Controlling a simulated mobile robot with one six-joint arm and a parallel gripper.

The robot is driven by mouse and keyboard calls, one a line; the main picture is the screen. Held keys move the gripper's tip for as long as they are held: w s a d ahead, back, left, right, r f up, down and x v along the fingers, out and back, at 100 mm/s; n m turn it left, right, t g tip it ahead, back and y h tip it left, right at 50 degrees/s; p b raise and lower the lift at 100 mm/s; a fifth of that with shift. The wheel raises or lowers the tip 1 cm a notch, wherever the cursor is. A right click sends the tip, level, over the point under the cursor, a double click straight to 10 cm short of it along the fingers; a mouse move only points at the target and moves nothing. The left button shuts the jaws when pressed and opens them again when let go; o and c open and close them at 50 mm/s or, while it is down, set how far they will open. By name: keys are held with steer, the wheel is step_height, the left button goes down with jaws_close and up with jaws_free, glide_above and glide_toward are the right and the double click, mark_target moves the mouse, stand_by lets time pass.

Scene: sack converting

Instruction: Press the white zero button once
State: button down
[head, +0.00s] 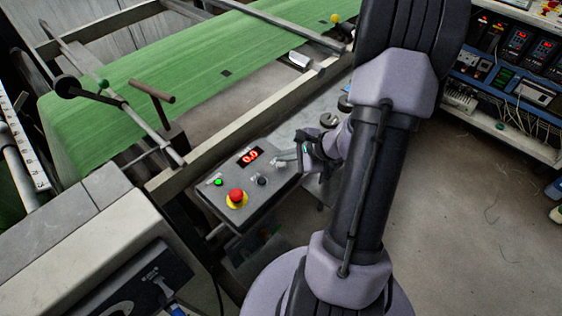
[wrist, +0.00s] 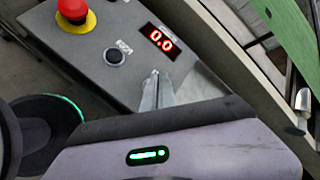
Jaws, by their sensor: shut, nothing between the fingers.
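A grey control panel (head: 222,202) holds a red display (head: 249,157) reading 0.0. No white button shows clearly in either view; the fingers cover part of the panel beside the display. My gripper (head: 276,163) is shut and empty, its tips at the right part of the panel. In the wrist view the shut fingertips (wrist: 154,73) point at the panel just below the display (wrist: 160,41). I cannot tell whether they touch it. A black round button (wrist: 114,56) with a small label sits left of the fingertips.
A red mushroom button on a yellow ring (head: 236,198) and a lit green button (head: 218,182) share the panel. A metal frame rail (head: 225,150) and green woven web (head: 190,75) lie behind. An instrument rack (head: 510,65) stands at right.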

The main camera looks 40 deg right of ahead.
mark_target(284, 165)
steer(key=shift+r, duration=0.2)
step_height(284, 165, up, 5)
steer(key=p, duration=0.3)
stand_by(0.3)
stand_by(0.5)
steer(key=w+a+r+n+g+y, duration=0.1)
steer(key=a+r+n, duration=0.3)
steer(key=a+r, duration=0.3)
steer(key=a+r+n+g+y, duration=0.1)
steer(key=a+r+n, duration=0.35)
steer(key=a, duration=0.45)
steer(key=s+a+r+n+g+h, duration=0.1)
steer(key=s+a+r+n+h, duration=0.1)
steer(key=s+a+r+n, duration=0.6)
steer(key=s+a+n, duration=0.3)
steer(key=s, duration=0.1)
steer(key=shift+s+a+r+h, duration=0.25)
steer(key=shift+a+r+h, duration=0.05)
steer(key=shift+a+r, duration=0.1)
